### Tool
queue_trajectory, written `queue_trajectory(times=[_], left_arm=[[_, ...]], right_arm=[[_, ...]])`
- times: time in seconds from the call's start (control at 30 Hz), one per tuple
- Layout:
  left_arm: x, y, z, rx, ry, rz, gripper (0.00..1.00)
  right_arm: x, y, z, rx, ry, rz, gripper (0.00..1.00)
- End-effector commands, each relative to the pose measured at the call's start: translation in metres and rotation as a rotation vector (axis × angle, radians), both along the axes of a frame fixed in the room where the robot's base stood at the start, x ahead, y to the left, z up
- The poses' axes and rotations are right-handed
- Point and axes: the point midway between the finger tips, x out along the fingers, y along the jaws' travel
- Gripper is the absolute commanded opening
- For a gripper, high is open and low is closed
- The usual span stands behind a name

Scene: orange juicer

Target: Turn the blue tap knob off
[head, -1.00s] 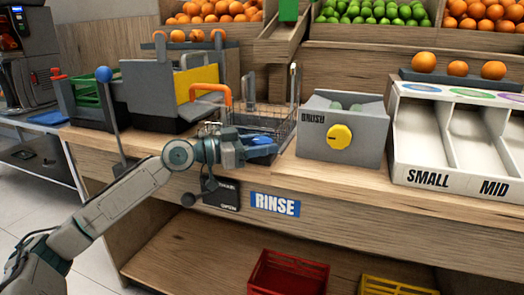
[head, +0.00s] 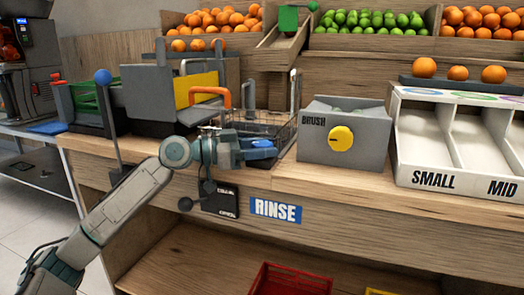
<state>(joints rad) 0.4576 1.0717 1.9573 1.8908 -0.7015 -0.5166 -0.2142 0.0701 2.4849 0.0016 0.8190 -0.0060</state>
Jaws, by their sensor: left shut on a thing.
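The blue tap knob (head: 262,144) is at the front of the wire rinse basket (head: 280,128), above the RINSE label. My left gripper (head: 250,150) reaches in from the left and is shut on the knob, partly hiding it. A pale upright tap pipe (head: 294,90) rises behind the basket. Whether water is running is too small to tell. My right gripper is not in view.
A grey BRUSH box (head: 370,152) with a yellow knob (head: 340,138) stands just right of the basket. White sorting bins (head: 420,138) are farther right. An orange handle (head: 226,93) and a blue-ball lever (head: 103,77) stand left.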

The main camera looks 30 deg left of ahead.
Motion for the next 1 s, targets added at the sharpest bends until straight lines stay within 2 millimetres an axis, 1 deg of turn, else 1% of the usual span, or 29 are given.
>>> queue_trajectory(times=[0.53, 0.57, 0.63, 0.67, 1.0], left_arm=[[-0.0001, -0.0001, -0.0005, 0.001, 0.001, -0.005, 0.22], [-0.0001, -0.0001, -0.0006, 0.001, 0.001, -0.005, 0.50], [-0.0001, -0.0001, -0.0005, 0.001, 0.001, -0.005, 0.64], [-0.0001, -0.0001, -0.0005, 0.001, 0.001, -0.005, 0.66], [-0.0011, 0.0010, -0.0011, 0.001, 0.001, -0.005, 0.66]], right_arm=[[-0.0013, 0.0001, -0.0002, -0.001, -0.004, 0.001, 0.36], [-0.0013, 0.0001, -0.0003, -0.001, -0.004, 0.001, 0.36], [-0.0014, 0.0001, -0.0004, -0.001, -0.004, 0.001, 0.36], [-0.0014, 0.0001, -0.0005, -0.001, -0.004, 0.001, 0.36], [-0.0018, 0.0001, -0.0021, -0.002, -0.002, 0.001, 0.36]])
